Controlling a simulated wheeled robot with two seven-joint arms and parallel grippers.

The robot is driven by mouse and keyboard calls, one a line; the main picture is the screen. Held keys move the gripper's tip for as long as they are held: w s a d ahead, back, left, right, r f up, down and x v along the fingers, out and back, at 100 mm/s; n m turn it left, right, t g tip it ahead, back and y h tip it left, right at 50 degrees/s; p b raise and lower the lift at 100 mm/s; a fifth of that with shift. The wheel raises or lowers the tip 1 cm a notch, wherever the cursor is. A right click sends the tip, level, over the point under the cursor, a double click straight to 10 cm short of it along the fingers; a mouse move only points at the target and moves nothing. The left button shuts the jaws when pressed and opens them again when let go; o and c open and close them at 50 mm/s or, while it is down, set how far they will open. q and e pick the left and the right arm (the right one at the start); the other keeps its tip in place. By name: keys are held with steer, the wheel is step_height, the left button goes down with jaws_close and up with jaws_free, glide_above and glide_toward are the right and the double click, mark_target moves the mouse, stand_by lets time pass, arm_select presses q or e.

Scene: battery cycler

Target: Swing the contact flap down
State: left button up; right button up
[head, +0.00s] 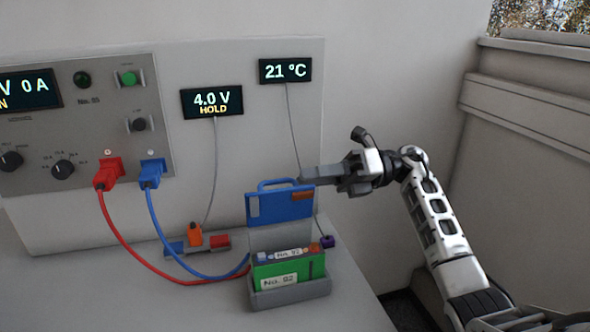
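The blue contact flap (280,205) stands raised above the grey battery holder (290,297), with a blue handle loop on its top edge. A green battery (288,270) labelled "No. 92" sits in the holder below the flap. My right gripper (308,175) reaches in from the right, with its fingers just at the flap's upper right corner. I cannot tell whether they touch it. The fingers look close together, side-on, with nothing visible between them. My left gripper is out of the picture.
The grey cycler panel (78,125) stands at the left. Red (108,174) and blue (151,172) plugs sit in it, and their cables sag across the bench to the holder. An orange clip (195,235) and a purple piece (327,241) lie beside it. Bare bench (210,310) shows in front.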

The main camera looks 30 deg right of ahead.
mark_target(294, 180)
steer(key=x, duration=0.3)
steer(key=shift+w+a+p, duration=0.1)
steer(key=shift+a+p, duration=0.1)
steer(key=shift+p, duration=0.1)
jaws_close()
steer(key=shift+f+b, duration=0.15)
steer(key=shift+b, duration=0.15)
